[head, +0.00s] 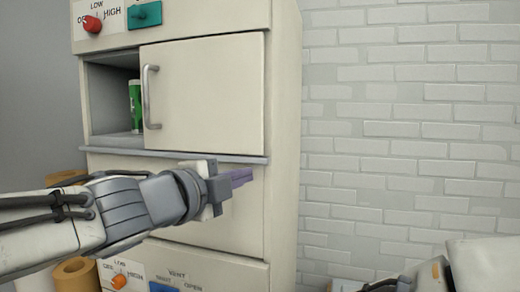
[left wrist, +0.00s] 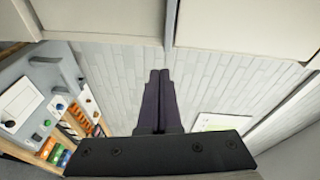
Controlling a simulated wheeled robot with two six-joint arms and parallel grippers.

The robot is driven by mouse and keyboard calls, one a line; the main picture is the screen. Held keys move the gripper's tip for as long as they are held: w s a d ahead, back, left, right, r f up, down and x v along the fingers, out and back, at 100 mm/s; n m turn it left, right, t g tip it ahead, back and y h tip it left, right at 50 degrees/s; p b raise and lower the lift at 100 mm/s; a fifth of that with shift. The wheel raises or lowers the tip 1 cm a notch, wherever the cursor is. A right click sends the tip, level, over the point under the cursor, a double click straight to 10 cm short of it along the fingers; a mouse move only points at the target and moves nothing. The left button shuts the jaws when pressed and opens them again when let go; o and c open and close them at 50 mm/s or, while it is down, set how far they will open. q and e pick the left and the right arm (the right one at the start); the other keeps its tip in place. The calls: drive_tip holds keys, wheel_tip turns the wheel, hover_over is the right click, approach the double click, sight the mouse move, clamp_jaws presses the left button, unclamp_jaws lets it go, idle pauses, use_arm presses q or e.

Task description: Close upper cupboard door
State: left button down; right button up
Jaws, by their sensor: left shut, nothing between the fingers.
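The upper cupboard door (head: 205,95) is a cream panel with a vertical metal handle (head: 150,97) near its left edge. It stands partly open: it covers the right part of the opening, and the grey interior (head: 108,95) shows at the left. My left gripper (head: 241,177) is shut and empty, just below the grey ledge under the door, pointing right. In the left wrist view its dark fingers (left wrist: 158,100) are together, with pale cupboard panels above them. I cannot tell whether the gripper touches the cupboard. My right gripper is not in view.
A green can (head: 135,105) stands inside the cupboard, left of the handle. Red (head: 92,24) and teal (head: 145,14) controls sit above the door. A white brick wall (head: 400,140) is at the right. A brown roll (head: 75,274) is at the lower left.

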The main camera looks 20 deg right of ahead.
sight(263, 151)
use_arm(q)
drive_tip(key=w+d+r+m+p, duration=0.1)
drive_tip(key=w+d, duration=0.1)
drive_tip(key=w+d+r+m+h+p, duration=0.1)
drive_tip(key=w+d, duration=0.1)
drive_tip(key=w+d+r+m+g+p, duration=0.1)
drive_tip(key=w+d, duration=0.1)
drive_tip(key=d, duration=0.1)
drive_tip(key=shift+w+r+h, duration=0.15)
drive_tip(key=shift+w+h, duration=0.05)
drive_tip(key=shift+h, duration=0.2)
drive_tip(key=shift+w+a+f, duration=0.2)
drive_tip(key=shift+a, duration=0.2)
drive_tip(key=shift+w, duration=0.1)
